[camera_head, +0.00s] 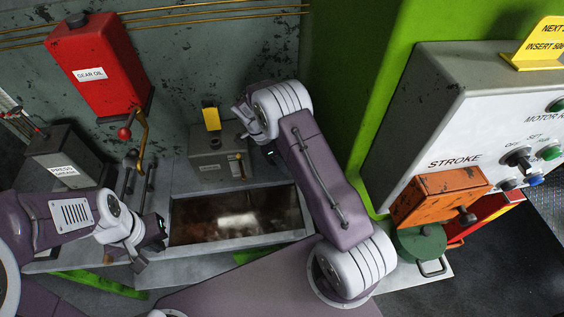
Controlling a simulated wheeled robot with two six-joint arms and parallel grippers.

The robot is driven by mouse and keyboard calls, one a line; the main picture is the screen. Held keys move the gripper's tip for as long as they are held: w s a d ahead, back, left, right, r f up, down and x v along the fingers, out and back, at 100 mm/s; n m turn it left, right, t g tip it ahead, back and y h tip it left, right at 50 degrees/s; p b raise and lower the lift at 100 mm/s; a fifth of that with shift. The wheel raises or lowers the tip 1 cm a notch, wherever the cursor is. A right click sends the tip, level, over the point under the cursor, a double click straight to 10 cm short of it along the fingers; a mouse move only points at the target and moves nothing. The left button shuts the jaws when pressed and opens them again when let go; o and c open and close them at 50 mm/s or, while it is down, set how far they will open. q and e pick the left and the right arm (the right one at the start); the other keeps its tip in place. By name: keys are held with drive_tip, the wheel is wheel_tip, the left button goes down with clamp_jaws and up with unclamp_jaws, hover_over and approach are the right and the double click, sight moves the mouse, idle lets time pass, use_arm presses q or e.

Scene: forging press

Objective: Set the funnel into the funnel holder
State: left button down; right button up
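I cannot pick out a funnel or a funnel holder with certainty in the head view. My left gripper (143,258) points down at the left end of the open grey tank (240,253). Its fingers are small and partly in shadow, and I cannot tell whether they are open. The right fingers are partly hidden by the wrist, and I see nothing clearly held.
A red gear oil box (98,65) hangs on the back wall above a brass pipe. A press grease box (62,160) stands at left. At right are a green column (400,60), a control panel (480,110), an orange box (440,197) and a green round object (420,243).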

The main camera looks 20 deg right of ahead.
idle(0.4)
drive_tip(key=b+v, duration=0.2)
drive_tip(key=v, duration=0.6)
drive_tip(key=shift+w+a+r, duration=0.1)
drive_tip(key=shift+a+r, duration=0.1)
drive_tip(key=shift+r, duration=0.35)
drive_tip(key=shift+d, duration=0.1)
